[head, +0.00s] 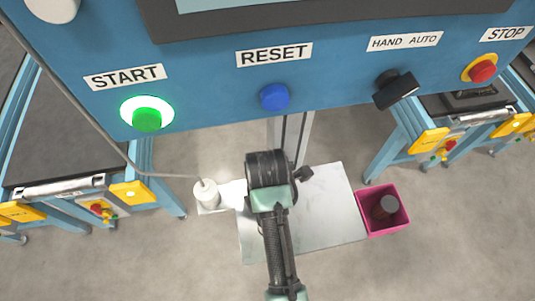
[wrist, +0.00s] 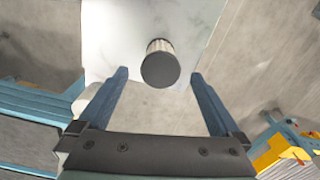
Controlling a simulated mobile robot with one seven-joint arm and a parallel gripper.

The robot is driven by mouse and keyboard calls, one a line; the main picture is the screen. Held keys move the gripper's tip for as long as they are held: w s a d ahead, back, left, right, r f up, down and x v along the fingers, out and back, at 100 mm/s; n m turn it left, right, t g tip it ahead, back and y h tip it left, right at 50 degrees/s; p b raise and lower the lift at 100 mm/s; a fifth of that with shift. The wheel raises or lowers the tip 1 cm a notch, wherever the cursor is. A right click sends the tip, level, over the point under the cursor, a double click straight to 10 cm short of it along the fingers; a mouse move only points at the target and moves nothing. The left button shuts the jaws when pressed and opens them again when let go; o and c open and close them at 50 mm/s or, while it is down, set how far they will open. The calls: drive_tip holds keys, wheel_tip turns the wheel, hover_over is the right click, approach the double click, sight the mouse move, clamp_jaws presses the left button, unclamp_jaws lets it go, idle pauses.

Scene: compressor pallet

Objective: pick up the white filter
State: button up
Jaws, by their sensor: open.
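In the wrist view a short cylinder with a dark round end cap and a pale ribbed side, which looks like the white filter (wrist: 160,64), stands near the edge of a white surface. My gripper (wrist: 160,74) is open, with one blue finger on each side of the filter in the picture and clear gaps to both. I cannot tell whether the fingertips are level with the filter or above it. In the head view my arm covers the middle of the white plate, and I cannot make out the filter or the fingers there.
The white plate (head: 328,216) lies below the blue control panel (head: 210,85). A pink bin (head: 370,226) at its right holds a dark cylinder (head: 384,207). A white canister (head: 206,194) with a hose stands at the left. Blue frames flank both sides; the front floor is clear.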

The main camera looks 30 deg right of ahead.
drive_tip(key=shift+f+p, duration=0.65)
drive_tip(key=shift+f, duration=2.65)
drive_tip(key=shift+c, duration=0.2)
drive_tip(key=c, duration=1.4)
